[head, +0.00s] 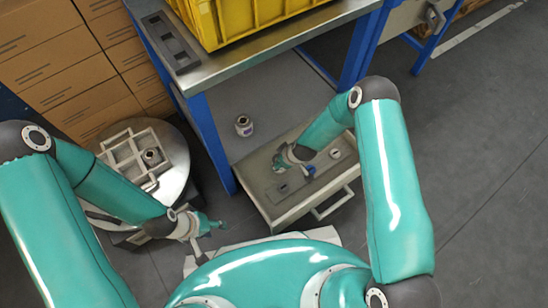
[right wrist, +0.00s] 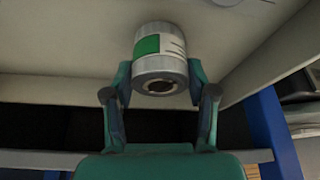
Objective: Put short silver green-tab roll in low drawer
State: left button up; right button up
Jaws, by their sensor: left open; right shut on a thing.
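The short silver roll (right wrist: 160,58) with a green tab (right wrist: 146,46) shows in the right wrist view, with a dark hole in its near end. My right gripper (right wrist: 160,76) is shut on it, one finger on each side. In the head view my right gripper (head: 291,160) is over the pulled-out low drawer (head: 276,209); the roll is hard to make out there. Whether the roll touches the drawer floor cannot be told. My left gripper (head: 209,237) is open and empty, left of the drawer.
Another roll (head: 244,125) stands on the grey shelf behind the drawer. A round table (head: 176,175) at left bears a pale divided frame (head: 118,150) with a roll in it. A yellow crate (head: 240,22) sits on the workbench (head: 236,66). A blue bench leg (head: 212,150) stands beside the drawer.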

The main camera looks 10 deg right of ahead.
jog(key=w+a, duration=0.2)
jog(key=w, duration=0.1)
jog(key=shift+s+f+b, duration=0.1)
jog(key=shift+f+b, duration=0.45)
jog(key=shift+b, duration=0.1)
jog(key=shift+f, duration=0.1)
jog(key=o, duration=1.3)
jog(key=shift+c, duration=0.2)
